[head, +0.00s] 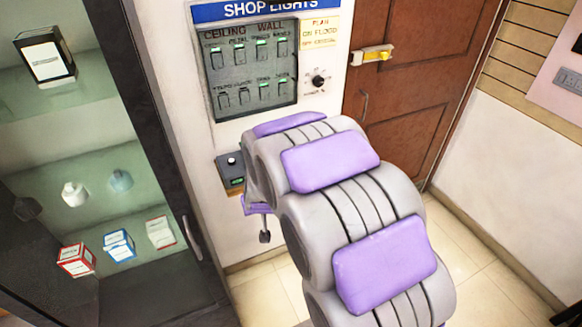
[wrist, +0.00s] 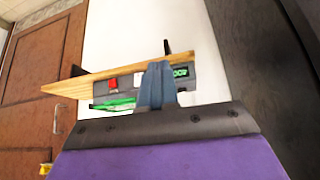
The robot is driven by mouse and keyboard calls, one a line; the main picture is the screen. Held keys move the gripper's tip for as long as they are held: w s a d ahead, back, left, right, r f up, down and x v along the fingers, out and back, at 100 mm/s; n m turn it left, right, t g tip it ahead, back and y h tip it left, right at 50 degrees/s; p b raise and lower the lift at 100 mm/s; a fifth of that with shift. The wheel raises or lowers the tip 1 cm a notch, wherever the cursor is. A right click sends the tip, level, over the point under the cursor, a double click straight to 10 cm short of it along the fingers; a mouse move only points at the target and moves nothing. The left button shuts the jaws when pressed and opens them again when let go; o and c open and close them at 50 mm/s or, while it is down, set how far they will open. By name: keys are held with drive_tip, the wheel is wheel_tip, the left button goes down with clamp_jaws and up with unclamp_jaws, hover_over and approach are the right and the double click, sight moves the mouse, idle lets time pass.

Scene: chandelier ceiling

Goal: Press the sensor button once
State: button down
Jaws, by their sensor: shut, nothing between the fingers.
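The wrist view shows a dark grey device (wrist: 192,89) on the white wall, along a light wooden strip (wrist: 100,80). In the head view, a small dark box (head: 231,170) with a pale round knob and a green display sits on the wall left of my arm. My arm hides the wall to its right.
A glass-covered SHOP LIGHTS switch panel (head: 252,70) is above, with a dial (head: 318,80) beside it. A dark-framed cabinet (head: 150,110) holding boxes and bottles stands close on the left. A brown door (head: 425,75) is at right. A bright green object (wrist: 115,104) lies near the device.

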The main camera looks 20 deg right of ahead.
drive_tip(key=w+d+f+t+h+p, duration=0.1)
drive_tip(key=w+d+f+t+h, duration=0.1)
drive_tip(key=w+d+f+h, duration=0.4)
drive_tip(key=w+d+f+t+h, duration=0.2)
drive_tip(key=w+d+f, duration=0.15)
drive_tip(key=d, duration=0.35)
drive_tip(key=shift+s+d+f+n+t+h+p, duration=0.15)
drive_tip(key=shift+s+d+n+t+h, duration=0.25)
drive_tip(key=shift+d+h, duration=0.4)
drive_tip(key=shift+s+d+f+n+t+h+p, duration=0.15)
drive_tip(key=shift+s+d+n+t+h, duration=0.15)
drive_tip(key=shift+d+t+h, duration=0.4)
drive_tip(key=shift+s+d+f+n+t+h+p, duration=0.15)
drive_tip(key=shift+s+d+n+t+h, duration=0.2)
drive_tip(key=shift+d+h, duration=0.55)
drive_tip(key=shift+w, duration=0.1)
drive_tip(key=w, duration=0.8)
drive_tip(key=shift+w+b, duration=0.25)
drive_tip(key=shift+b, duration=0.05)
drive_tip(key=shift+w+a, duration=0.1)
drive_tip(key=shift+w, duration=0.05)
drive_tip(key=shift+w, duration=0.25)
